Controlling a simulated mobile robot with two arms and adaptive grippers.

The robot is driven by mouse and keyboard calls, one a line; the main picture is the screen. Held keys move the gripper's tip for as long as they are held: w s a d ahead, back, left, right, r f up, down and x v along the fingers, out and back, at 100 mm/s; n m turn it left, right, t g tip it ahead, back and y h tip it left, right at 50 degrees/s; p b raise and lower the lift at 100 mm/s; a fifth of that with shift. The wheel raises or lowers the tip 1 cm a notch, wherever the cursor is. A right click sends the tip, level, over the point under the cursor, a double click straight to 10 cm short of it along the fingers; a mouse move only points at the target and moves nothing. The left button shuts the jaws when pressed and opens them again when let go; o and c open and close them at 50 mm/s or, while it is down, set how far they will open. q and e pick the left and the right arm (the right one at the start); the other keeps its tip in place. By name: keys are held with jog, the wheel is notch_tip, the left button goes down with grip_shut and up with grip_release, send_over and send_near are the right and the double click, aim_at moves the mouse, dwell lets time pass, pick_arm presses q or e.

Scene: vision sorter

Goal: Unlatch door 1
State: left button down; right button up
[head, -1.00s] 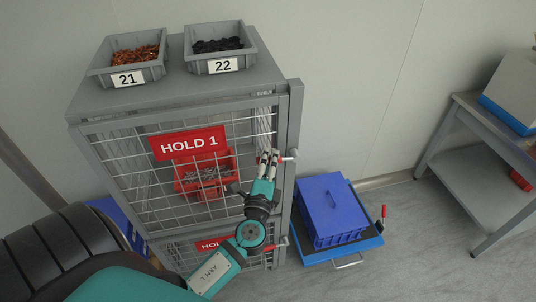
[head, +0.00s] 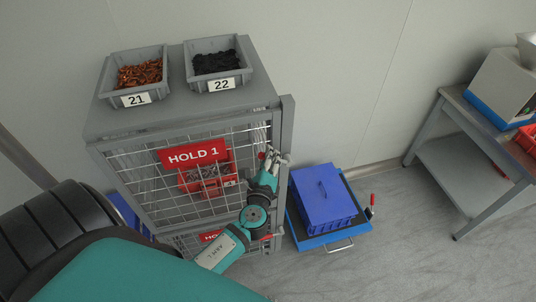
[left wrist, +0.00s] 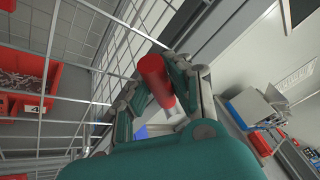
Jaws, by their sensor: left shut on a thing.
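Door 1 is a wire-mesh door (head: 150,200) with a red "HOLD 1" sign (head: 194,153); it looks closed in the cabinet frame. Its red latch handle (head: 262,155) is at the door's right edge, partly hidden by my gripper. My left gripper (head: 276,160) is at that edge, its fingers around the handle. In the left wrist view, the red cylindrical handle (left wrist: 155,80) sits between the two fingertips, and the gripper is shut on it. My right gripper is not in view.
Bins 21 (head: 138,76) and 22 (head: 217,64) stand on the cabinet. Behind the mesh is a red bin (head: 228,168) of metal parts. A blue crate (head: 324,200) on a low cart stands right of the cabinet. A grey bench (head: 465,170) is farther right, with open floor between.

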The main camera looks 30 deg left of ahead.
pick_arm(q)
jog(key=shift+s+f, duration=0.1)
jog(key=shift+f, duration=0.15)
jog(key=c, duration=1.3)
grip_release()
jog(key=shift+c, duration=0.2)
jog(key=shift+o, duration=0.9)
jog(key=shift+r, duration=0.1)
jog(key=shift+r, duration=0.1)
jog(key=v, duration=1.2)
